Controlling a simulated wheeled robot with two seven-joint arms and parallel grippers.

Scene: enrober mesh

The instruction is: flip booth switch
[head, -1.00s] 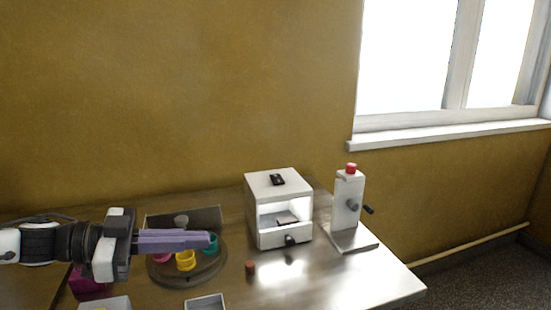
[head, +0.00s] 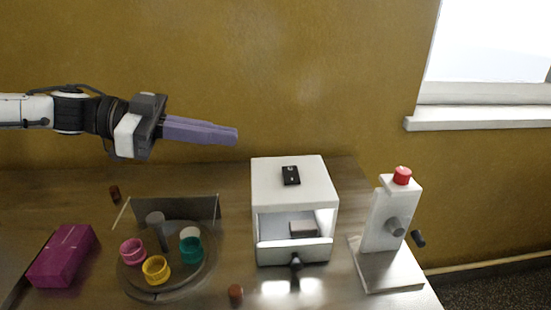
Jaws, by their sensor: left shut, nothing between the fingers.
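The white booth (head: 295,190) stands on the table with an open, lit front. A small black switch (head: 291,175) sits on its flat top; I cannot tell which way it is set. A grey block (head: 303,228) lies inside the booth, and a dark knob or handle sticks out at its front. My left gripper (head: 236,135) comes in from the left, its purple fingers shut and empty. It is in the air, above and to the left of the booth, apart from the switch. My right gripper is not in view.
A white stand with a red button (head: 402,176) is right of the booth. A round turntable (head: 184,288) with pink, yellow and teal cups, a magenta box (head: 62,255) and a small brown piece (head: 235,293) are at the left and front. The wall (head: 300,70) is behind.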

